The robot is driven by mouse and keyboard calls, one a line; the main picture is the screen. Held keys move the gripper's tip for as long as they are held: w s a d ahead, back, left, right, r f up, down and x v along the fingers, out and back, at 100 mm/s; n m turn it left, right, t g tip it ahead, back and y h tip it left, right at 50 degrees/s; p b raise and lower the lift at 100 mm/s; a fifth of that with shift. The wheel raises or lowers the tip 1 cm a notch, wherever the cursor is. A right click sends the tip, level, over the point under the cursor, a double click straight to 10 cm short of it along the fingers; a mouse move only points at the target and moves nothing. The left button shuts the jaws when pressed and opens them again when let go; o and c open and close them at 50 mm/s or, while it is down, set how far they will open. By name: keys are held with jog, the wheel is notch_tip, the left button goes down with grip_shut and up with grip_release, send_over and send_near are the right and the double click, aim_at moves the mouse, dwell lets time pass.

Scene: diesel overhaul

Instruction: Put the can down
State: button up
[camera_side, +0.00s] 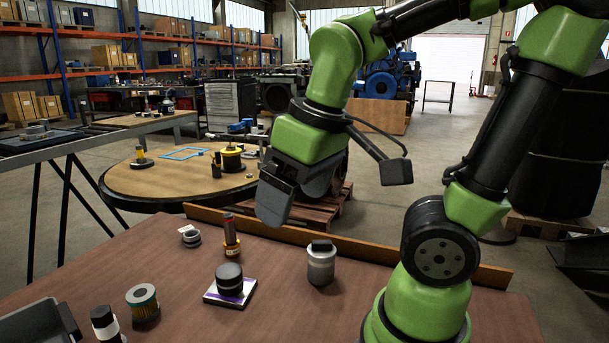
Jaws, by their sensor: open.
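My gripper (272,203) is open above the far part of the brown table, and I see nothing held in it. A short black can-like cylinder (230,278) stands upright on a small white pad with a purple edge (213,296), below and left of my gripper. A grey cylinder with a black top (321,264) stands upright to the right of it, clear of my gripper. I cannot tell for certain which of these is the can. The jaws are seen from the side, so the gap between them is partly hidden.
A red-brown tube (231,236) stands near the gripper, with a small metal ring part (190,236) to its left. A filter (143,304), a black bottle with a white band (105,325) and a dark tray (38,325) are front left. A wooden ledge (345,245) edges the table.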

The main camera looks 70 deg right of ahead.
jog(key=s+a+r+m+t+y, duration=0.1)
jog(key=t, duration=0.1)
jog(key=s+a+r+m+t+y, duration=0.1)
jog(key=r, duration=0.1)
jog(key=shift+a+m+t, duration=0.2)
jog(key=shift+m+t, duration=0.1)
jog(key=shift+t, duration=0.1)
dwell(0.9)
